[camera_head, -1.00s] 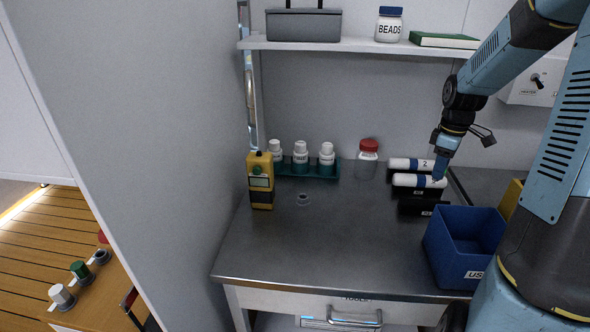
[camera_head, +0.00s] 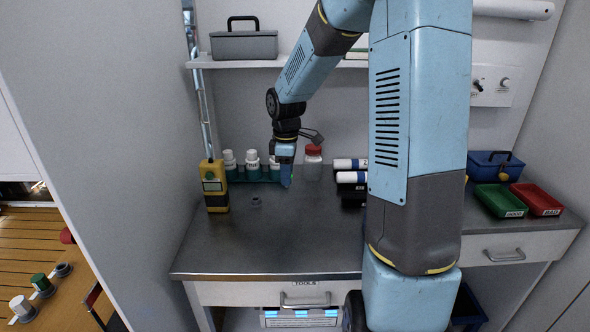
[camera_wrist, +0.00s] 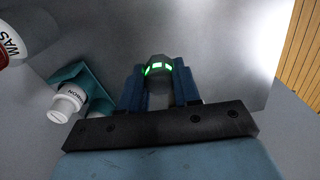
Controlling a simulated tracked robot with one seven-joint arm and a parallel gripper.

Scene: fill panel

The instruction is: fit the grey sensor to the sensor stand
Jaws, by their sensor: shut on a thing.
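The grey sensor (camera_wrist: 157,70) is between my gripper's blue fingers in the wrist view, with green lit patches on its end. My gripper (camera_head: 286,181) is shut on it, above the table and right of the sensor stand. In the head view the sensor cannot be made out at the fingertips. A small grey round fitting, which looks like the sensor stand (camera_head: 256,201), is on the table right of the yellow meter. The stand cannot be made out in the wrist view.
A yellow meter (camera_head: 214,187) stands at the table's left. White-capped bottles (camera_head: 229,162) stand in a teal rack (camera_wrist: 84,82) behind the stand. A red-capped jar (camera_head: 313,162) and white cylinders (camera_head: 351,177) are to the right. The table front (camera_head: 270,250) is clear.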

